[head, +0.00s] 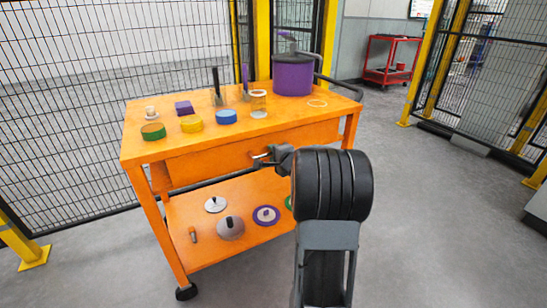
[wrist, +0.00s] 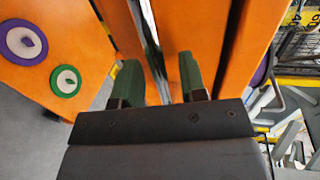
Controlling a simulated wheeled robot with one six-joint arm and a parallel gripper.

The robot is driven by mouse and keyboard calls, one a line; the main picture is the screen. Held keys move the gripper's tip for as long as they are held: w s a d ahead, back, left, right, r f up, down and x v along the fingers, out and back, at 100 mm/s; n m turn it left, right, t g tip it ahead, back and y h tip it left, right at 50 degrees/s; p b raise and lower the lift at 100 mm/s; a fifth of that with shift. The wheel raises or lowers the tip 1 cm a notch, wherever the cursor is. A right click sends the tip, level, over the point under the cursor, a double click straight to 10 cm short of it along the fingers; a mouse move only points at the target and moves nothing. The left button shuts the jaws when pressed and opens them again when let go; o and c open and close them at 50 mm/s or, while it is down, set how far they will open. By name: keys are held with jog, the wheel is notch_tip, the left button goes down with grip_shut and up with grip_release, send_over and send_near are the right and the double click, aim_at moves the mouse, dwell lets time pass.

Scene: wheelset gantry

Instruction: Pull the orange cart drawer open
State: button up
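The orange cart (head: 140,130) stands in front of me, with its drawer front (head: 215,164) under the top shelf. The drawer looks closed. The metal drawer handle (head: 260,157) sticks out from the drawer front near its middle. My gripper (head: 272,156) is at the handle, with my black wrist hiding the right part of the drawer. In the wrist view the handle (wrist: 151,40) runs between the two green fingers of my gripper (wrist: 160,80). The fingers stand apart, with a gap showing beside the handle, so they appear not to be clamped on it.
The cart top holds a purple pot (head: 293,76), coloured discs (head: 191,123) and small parts. The lower shelf (head: 184,218) holds several discs. Mesh fencing (head: 60,90) stands behind, and a red cart (head: 390,60) stands far back. The floor (head: 430,200) at right is clear.

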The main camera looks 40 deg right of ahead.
jog(key=shift+w, duration=0.35)
grip_shut()
dwell(0.4)
